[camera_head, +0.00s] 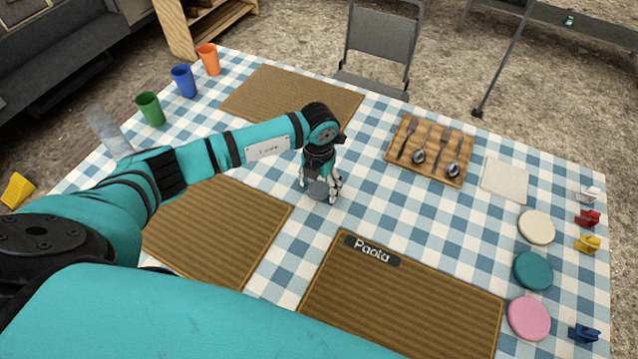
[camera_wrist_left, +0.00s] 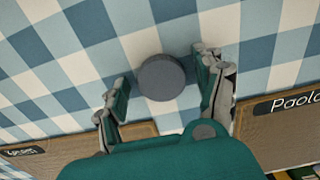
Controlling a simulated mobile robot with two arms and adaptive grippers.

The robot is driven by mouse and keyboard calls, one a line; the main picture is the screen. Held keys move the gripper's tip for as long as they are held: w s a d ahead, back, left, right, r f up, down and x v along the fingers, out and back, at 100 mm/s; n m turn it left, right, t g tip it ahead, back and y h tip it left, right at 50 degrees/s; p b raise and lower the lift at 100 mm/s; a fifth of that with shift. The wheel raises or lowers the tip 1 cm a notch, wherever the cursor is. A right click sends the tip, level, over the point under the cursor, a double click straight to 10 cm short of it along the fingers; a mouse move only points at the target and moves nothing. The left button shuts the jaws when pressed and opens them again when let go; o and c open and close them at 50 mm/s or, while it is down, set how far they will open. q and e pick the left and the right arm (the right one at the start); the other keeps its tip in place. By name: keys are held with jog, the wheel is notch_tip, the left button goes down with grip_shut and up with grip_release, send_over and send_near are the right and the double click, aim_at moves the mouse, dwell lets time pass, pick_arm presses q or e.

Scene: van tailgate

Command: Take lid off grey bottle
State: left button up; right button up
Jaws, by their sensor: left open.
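My left gripper (camera_head: 321,194) is over the middle of the table with its fingers apart. A small round grey piece (camera_head: 317,188) is between or just beside its fingers. In the wrist view, the dark grey disc (camera_wrist_left: 161,78) lies between the two open fingers of the left gripper (camera_wrist_left: 165,92), with a gap to each side. I cannot tell whether it is a loose lid on the cloth or the top of a bottle. A light grey cylinder (camera_head: 105,128), perhaps the bottle, stands at the table's left edge, partly hidden by my left arm. My right gripper is out of view.
Green (camera_head: 150,108), blue (camera_head: 184,80) and orange (camera_head: 208,59) cups line the left edge. A wooden cutlery tray (camera_head: 392,148) stands right of the gripper. Round cream, teal and pink pieces and clips lie along the right. Brown mats, one labelled Paola (camera_head: 420,300), lie flat.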

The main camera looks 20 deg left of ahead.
aim_at(319, 187)
pick_arm(q)
jog(key=shift+r, duration=0.45)
notch_tip(319, 187, up, 11)
jog(key=b, duration=0.1)
jog(key=shift+r, duration=0.15)
